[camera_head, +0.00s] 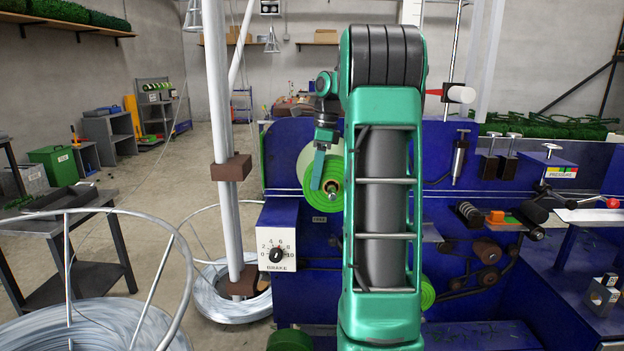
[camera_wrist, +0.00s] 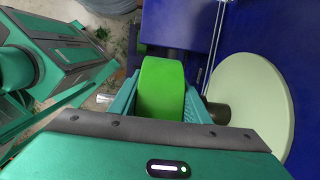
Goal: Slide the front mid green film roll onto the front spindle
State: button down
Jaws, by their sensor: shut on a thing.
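My gripper (camera_head: 324,172) is at the front of the blue machine, partly hidden by my arm. It is shut on a bright green film roll (camera_head: 333,198), which also shows between the fingers in the wrist view (camera_wrist: 162,88). A pale round disc (camera_wrist: 255,105) stands right of the roll, against the blue panel. A dark spindle (camera_wrist: 218,113) runs between the right finger and the disc. A light metal tip (camera_wrist: 105,98) sticks out beyond the left finger. The roll appears to be around the spindle, with a gap to the disc. Its bore is hidden in the wrist view.
The blue machine (camera_head: 300,230) fills the middle, with a white brake dial box (camera_head: 278,252) below left of the roll. Another green roll (camera_head: 428,293) sits low behind my arm. A pale post (camera_head: 217,120) and wire coils (camera_head: 232,295) stand left.

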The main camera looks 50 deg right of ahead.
jog(key=shift+w+d, duration=1.1)
jog(key=shift+d, duration=0.2)
dwell(0.4)
jog(key=c, duration=0.9)
grip_release()
notch_tip(320, 180, up, 11)
jog(key=s+d, duration=0.1)
jog(key=shift+f, duration=0.2)
